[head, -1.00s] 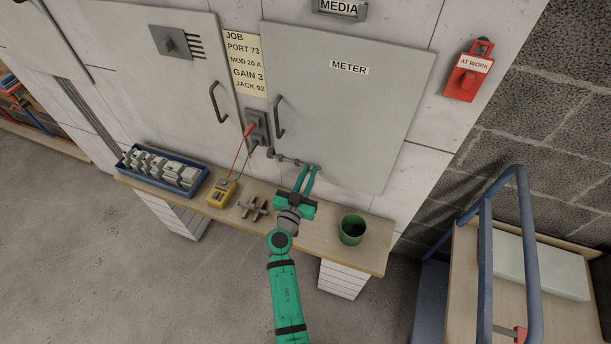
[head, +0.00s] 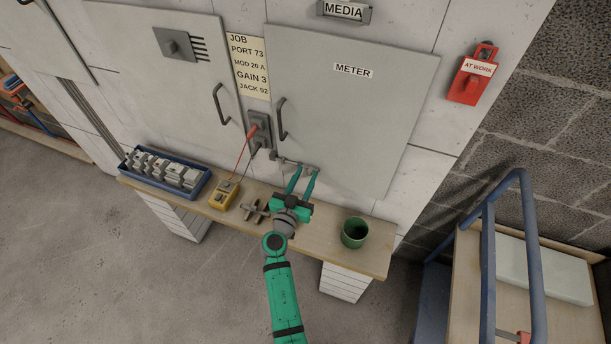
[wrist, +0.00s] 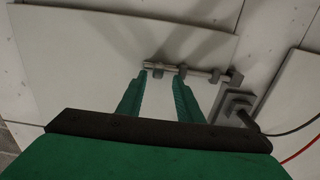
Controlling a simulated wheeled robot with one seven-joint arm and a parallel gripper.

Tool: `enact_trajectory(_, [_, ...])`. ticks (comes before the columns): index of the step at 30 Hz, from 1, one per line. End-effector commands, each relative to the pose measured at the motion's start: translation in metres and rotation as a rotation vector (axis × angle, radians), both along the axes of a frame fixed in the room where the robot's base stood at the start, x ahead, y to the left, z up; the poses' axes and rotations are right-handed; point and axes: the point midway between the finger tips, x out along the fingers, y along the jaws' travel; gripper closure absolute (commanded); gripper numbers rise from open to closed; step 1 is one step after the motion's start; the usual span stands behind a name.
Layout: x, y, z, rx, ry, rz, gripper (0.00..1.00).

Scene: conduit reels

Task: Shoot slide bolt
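The slide bolt (head: 288,161) is a thin grey rod in small brackets at the lower left corner of the METER door (head: 350,110). In the wrist view the bolt (wrist: 205,73) runs across above my fingers, with small grey blocks along it. My gripper (head: 307,169) is green, and its two fingers reach up to the right part of the bolt. In the wrist view my gripper (wrist: 161,77) has its fingertips apart, one on each side of a small grey block on the rod. I cannot tell whether either finger touches it.
Below is a wooden shelf (head: 335,262) with a green cup (head: 354,232), a grey cross-shaped part (head: 255,211), a yellow meter (head: 224,195) and a blue tray (head: 125,168). Red and dark leads run to a grey socket (head: 260,130) left of the door. A blue-railed cart (head: 485,260) stands right.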

Motion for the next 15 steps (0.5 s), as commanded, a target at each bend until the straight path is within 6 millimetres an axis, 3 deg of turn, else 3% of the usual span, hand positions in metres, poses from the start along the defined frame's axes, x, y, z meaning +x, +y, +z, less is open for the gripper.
enact_trajectory(15, [-0.08, 0.034, -0.001, -0.001, 0.001, 0.004, 0.67])
